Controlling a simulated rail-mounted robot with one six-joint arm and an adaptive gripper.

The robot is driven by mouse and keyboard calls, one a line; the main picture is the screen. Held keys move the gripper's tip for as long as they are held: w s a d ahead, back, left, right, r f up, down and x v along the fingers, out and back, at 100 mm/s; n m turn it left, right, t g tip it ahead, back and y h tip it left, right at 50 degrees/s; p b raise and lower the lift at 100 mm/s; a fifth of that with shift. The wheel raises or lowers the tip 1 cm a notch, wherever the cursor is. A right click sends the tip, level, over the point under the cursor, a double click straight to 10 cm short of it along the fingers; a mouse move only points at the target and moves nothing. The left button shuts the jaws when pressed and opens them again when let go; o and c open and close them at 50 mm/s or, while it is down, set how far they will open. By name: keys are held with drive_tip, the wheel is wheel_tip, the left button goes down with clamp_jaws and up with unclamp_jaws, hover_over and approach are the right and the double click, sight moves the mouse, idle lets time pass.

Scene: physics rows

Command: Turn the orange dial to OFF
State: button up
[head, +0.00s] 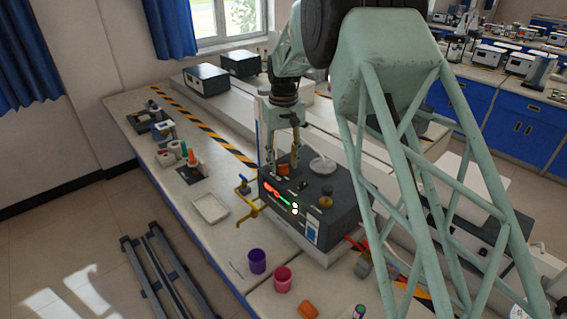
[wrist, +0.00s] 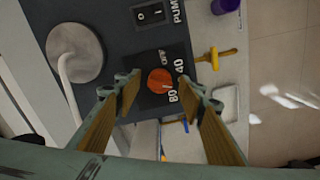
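The orange dial (wrist: 160,80) sits on top of a dark control box (head: 302,211). In the wrist view, labels OFF, 40 and 80 stand around it, and a pale pointer mark shows on its face; I cannot tell exactly which label it points at. In the head view the dial (head: 283,169) is between and just below my fingers. My gripper (wrist: 160,96) is open, its two wooden-coloured fingers apart on either side of the dial's near edge, with a gap on both sides. I see no contact with the dial.
A round metal plate with a pale rod (wrist: 76,54) and a PUMP switch (wrist: 150,14) share the box top. A yellow valve (head: 247,208) stands beside the box. A white tray (head: 210,208), purple cup (head: 257,262) and pink cup (head: 283,280) are on the bench.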

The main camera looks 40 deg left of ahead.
drive_tip(key=c, duration=0.9)
drive_tip(key=shift+n, duration=0.6)
drive_tip(key=n, duration=0.3)
drive_tip(key=shift+p, duration=0.4)
drive_tip(key=n, duration=0.4)
drive_tip(key=n+p, duration=0.1)
drive_tip(key=n, duration=0.4)
drive_tip(key=shift+w, duration=0.1)
drive_tip(key=shift+n, duration=2.4)
